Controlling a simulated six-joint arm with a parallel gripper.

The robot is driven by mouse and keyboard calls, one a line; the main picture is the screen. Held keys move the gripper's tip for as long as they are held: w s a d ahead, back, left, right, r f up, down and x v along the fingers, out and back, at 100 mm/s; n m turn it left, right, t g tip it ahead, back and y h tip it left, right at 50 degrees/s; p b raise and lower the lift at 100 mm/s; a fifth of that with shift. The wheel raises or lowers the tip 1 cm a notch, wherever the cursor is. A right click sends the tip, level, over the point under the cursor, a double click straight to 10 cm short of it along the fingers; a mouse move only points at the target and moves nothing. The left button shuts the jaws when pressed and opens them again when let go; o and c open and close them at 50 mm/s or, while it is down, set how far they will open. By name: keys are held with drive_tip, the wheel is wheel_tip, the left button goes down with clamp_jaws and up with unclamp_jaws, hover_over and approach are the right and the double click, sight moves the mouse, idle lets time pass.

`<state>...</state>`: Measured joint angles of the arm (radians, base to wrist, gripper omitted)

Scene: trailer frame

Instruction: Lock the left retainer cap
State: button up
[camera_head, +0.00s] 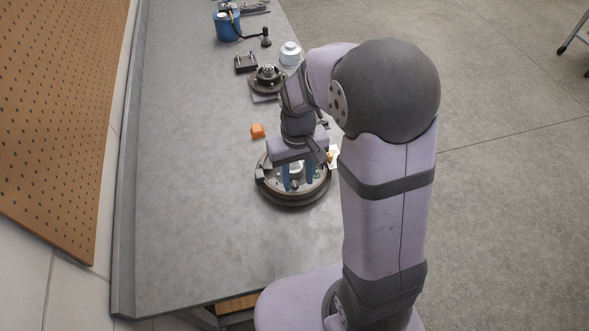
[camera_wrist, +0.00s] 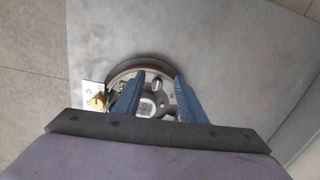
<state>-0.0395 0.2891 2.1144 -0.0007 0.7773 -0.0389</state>
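A round brake-like assembly (camera_head: 292,200) with a dark outer rim lies on the grey bench below my gripper (camera_head: 297,187). It also shows in the wrist view (camera_wrist: 125,70). My gripper's two blue fingers point down over its face and stand apart. In the wrist view a small round metal part (camera_wrist: 157,84), possibly a retainer cap, shows between the fingertips (camera_wrist: 162,79), with no clear contact. A pale hub block (camera_wrist: 147,106) sits near the middle. The fingers and palm hide much of the assembly, so I cannot tell which part is the left cap or whether it is locked.
A white card with a yellow-orange piece (camera_wrist: 97,100) is beside the rim. Farther back are a dark round hub (camera_head: 267,78), a white cylinder (camera_head: 290,53) and a blue container (camera_head: 227,26). The bench's left side is clear.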

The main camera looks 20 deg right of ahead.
sight(295, 184)
drive_tip(key=shift+t, duration=0.3)
drive_tip(key=w+r, duration=0.2)
drive_tip(key=w, duration=0.1)
drive_tip(key=shift+w+a+r, duration=0.1)
drive_tip(key=shift+w+r, duration=0.05)
drive_tip(key=shift+w, duration=0.1)
drive_tip(key=shift+s+n, duration=0.35)
drive_tip(key=shift+n, duration=0.05)
drive_tip(key=shift+f+p, duration=0.9)
drive_tip(key=shift+f, duration=2.8)
drive_tip(key=shift+c, duration=0.2)
clamp_jaws()
